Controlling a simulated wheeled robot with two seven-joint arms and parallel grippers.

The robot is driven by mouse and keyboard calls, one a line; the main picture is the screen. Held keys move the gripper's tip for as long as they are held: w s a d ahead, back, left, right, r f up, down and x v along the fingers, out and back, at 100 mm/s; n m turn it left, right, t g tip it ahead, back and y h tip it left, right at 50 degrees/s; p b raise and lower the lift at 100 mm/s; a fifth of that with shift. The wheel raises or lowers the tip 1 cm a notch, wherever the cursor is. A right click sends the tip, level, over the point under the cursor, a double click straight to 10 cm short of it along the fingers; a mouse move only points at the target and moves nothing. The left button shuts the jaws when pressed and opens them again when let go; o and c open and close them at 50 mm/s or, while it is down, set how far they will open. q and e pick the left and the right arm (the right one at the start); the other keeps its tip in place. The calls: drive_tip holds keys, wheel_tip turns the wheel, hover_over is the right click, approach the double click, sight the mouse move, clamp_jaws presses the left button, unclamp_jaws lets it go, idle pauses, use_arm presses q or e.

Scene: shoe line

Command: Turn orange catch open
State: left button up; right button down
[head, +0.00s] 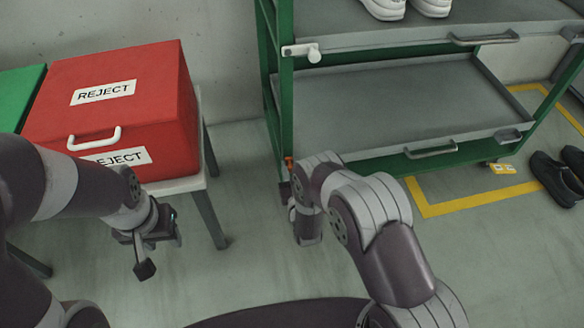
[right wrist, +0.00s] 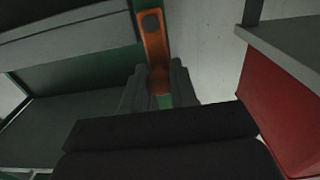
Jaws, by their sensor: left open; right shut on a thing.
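The orange catch (right wrist: 154,35) is on the green post of the rack in the right wrist view, with a dark round pivot at its upper end. Its lower end lies between the fingers of my right gripper (right wrist: 160,88), which is shut on it. In the head view only a bit of the orange catch (head: 289,163) shows at the post, and my right arm hides the right gripper's fingertips. My left gripper (head: 160,252) is open and empty, in front of the reject box's table.
A red box (head: 170,100) labelled REJECT stands on a table (head: 196,182) at the left. The green rack's grey shelves (head: 400,100) carry white shoes (head: 405,8) on top. Black shoes (head: 556,180) lie on the floor at right, by yellow floor tape (head: 470,203).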

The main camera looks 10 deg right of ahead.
idle(0.3)
drive_tip(key=c, duration=0.9)
unclamp_jaws()
drive_tip(key=shift+c, duration=0.2)
drive_tip(key=s+p, duration=0.4)
drive_tip(key=s, duration=0.8)
drive_tip(key=shift+s+d, duration=0.2)
drive_tip(key=shift+s, duration=0.15)
